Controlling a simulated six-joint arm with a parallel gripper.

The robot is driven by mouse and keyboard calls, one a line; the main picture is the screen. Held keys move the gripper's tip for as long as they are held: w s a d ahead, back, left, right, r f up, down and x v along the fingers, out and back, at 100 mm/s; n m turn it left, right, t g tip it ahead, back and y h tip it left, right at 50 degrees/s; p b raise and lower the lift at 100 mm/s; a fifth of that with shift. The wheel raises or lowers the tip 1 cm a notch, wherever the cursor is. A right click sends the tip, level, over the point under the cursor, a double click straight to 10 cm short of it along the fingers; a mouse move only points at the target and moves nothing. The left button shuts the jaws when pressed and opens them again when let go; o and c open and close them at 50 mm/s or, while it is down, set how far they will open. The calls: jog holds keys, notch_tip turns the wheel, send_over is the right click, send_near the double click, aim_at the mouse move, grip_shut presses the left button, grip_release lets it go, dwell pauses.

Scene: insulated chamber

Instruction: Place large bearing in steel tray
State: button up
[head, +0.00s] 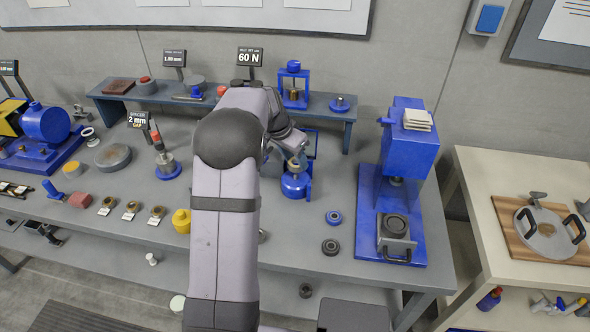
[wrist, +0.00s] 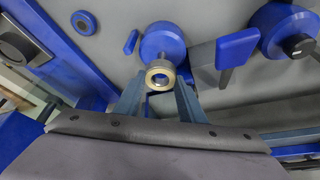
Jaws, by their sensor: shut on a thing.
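My gripper (wrist: 160,92) is shut on a brass-rimmed ring (wrist: 160,76) with a hole through it. The ring is in line with a blue round stand (wrist: 163,42), which also shows in the head view (head: 295,186); I cannot tell whether they touch. In the head view my arm partly hides this spot. A thick dark bearing (head: 394,226) lies on a small grey metal tray (head: 398,244) with a black handle, under the blue press. A blue ring-shaped bearing (head: 334,216) and a smaller dark bearing (head: 330,247) lie on the bench.
The blue press (head: 408,150) stands tall at the right of the bench. A side table (head: 480,190) holds a round steel pan (head: 550,240) on a wooden board. A raised shelf (head: 150,97) runs along the back. Bench space around the two loose bearings is clear.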

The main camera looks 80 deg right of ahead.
jog(key=shift+r+b, duration=0.4)
jog(key=shift+r, duration=2.25)
